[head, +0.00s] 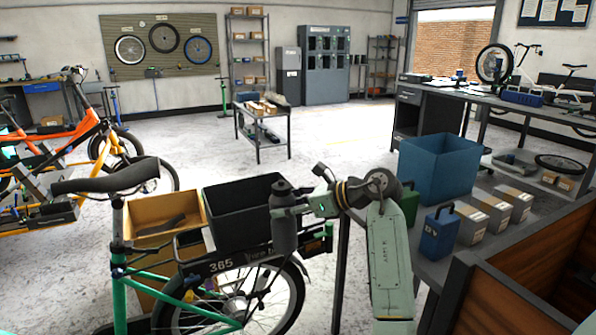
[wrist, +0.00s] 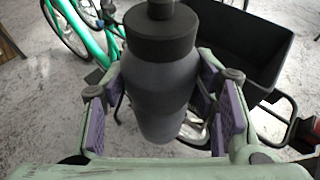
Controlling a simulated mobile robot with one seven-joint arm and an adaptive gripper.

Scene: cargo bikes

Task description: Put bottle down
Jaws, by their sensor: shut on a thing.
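A dark grey bottle (head: 284,232) with a black cap is upright in my gripper (head: 290,205). In the wrist view the bottle (wrist: 158,85) sits between the two purple-padded fingers of my gripper (wrist: 162,112), which is shut on it. In the head view the bottle overlaps the front right side of a black crate (head: 230,220) on the green bike's rear rack. In the wrist view the crate (wrist: 262,75) lies behind and to the right of the bottle. The bottle's base appears in the air over the rear wheel; its exact height is hard to tell.
A workbench at the right holds a blue bin (head: 437,170), a blue battery-like box (head: 438,236), a green box (head: 408,202) and several grey-brown boxes (head: 490,210). A tan box (head: 150,217) is beyond the bike (head: 140,278). Open floor lies behind.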

